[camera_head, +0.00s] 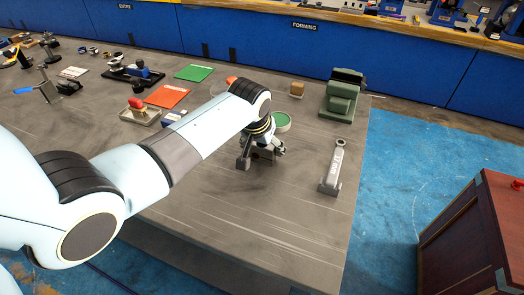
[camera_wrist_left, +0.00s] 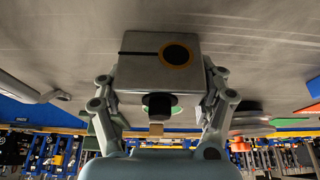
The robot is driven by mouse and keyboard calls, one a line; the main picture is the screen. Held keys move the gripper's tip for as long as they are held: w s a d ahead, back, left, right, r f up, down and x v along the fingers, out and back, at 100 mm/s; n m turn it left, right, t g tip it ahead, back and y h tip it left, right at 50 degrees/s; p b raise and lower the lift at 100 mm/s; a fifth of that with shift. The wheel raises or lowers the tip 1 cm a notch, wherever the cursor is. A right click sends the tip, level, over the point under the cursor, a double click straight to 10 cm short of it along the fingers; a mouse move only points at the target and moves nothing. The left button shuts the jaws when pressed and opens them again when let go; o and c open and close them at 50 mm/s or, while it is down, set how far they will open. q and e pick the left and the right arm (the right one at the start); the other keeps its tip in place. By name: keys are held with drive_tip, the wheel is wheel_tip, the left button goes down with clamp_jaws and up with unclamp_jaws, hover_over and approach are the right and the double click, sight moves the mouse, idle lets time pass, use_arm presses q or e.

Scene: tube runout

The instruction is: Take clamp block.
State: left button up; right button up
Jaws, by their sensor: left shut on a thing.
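The clamp block (camera_wrist_left: 160,70) shows in the left wrist view as a grey metal block with a dark, brass-rimmed round hole, a thin slit and a black knob-like part. My left gripper (camera_wrist_left: 161,88) is shut on it, with one finger at each side. In the head view my left gripper (camera_head: 262,152) points down over the bare middle of the workbench. There my arm and fingers hide most of the block, and I cannot tell whether it touches the bench. My right gripper is not in view.
A metal link arm (camera_head: 333,168) stands right of the gripper on the bench (camera_head: 240,225). A green-topped round tin (camera_head: 282,123) is just behind. A green machine (camera_head: 342,97) and a small wooden block (camera_head: 297,89) stand farther back. The bench front is clear.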

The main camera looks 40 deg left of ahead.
use_arm(q)
drive_tip(key=shift+r, duration=0.1)
wheel_tip(320, 180, up, 4)
drive_tip(key=shift+w+r, duration=0.1)
drive_tip(key=w+d+r+b, duration=0.3)
drive_tip(key=w+d+r, duration=0.2)
drive_tip(key=w, duration=0.5)
drive_tip(key=shift+d+r, duration=0.35)
drive_tip(key=shift+r, duration=0.5)
